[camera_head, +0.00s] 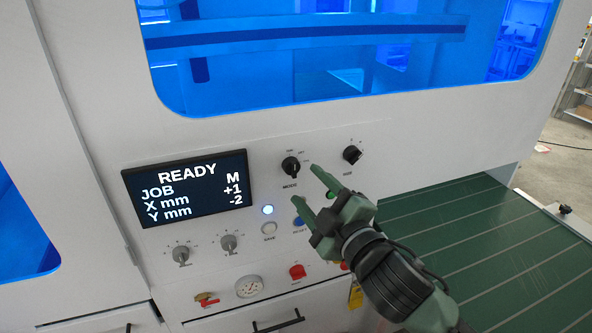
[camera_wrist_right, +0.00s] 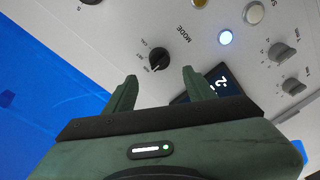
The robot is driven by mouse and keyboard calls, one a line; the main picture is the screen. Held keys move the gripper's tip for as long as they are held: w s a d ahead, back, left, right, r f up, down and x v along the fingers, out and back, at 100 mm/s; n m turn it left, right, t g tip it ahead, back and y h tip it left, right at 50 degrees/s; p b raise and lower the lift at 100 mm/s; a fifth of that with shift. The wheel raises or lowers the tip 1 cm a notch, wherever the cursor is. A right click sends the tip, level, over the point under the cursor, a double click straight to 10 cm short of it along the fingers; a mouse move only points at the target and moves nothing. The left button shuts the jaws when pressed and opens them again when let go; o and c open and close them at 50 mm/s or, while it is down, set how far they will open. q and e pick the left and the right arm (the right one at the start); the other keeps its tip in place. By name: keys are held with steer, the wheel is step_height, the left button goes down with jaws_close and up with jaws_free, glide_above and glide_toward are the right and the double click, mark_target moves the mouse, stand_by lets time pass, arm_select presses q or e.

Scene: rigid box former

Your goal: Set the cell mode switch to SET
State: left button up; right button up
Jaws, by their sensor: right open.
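The cell mode switch (camera_head: 290,167) is a black rotary knob on the white panel, above the word MODE and right of the display. Small position labels stand around it, too small to read surely; I cannot tell which one its pointer faces. In the right wrist view the knob (camera_wrist_right: 159,59) sits just beyond the fingertips, roughly between them. My right gripper (camera_head: 308,187) is open and empty, its green fingers apart just below and right of the knob; it also shows in the wrist view (camera_wrist_right: 159,77). No contact shows. My left gripper is not in view.
A second black knob (camera_head: 352,154) sits to the right. The display (camera_head: 188,187) reads READY, JOB M, X +1, Y -2. A lit button (camera_head: 268,210), grey knobs (camera_head: 229,243) and a red knob (camera_head: 297,271) are lower. A green conveyor (camera_head: 500,250) lies right.

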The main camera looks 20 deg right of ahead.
mark_target(295, 171)
steer(key=w, duration=0.2)
steer(key=w+p, duration=0.1)
steer(key=w, duration=0.3)
steer(key=shift+a+p, duration=0.25)
steer(key=shift+p, duration=0.1)
steer(key=shift+w+a+f, duration=0.15)
steer(key=shift+w, duration=0.2)
steer(key=shift+c, duration=0.3)
jaws_close()
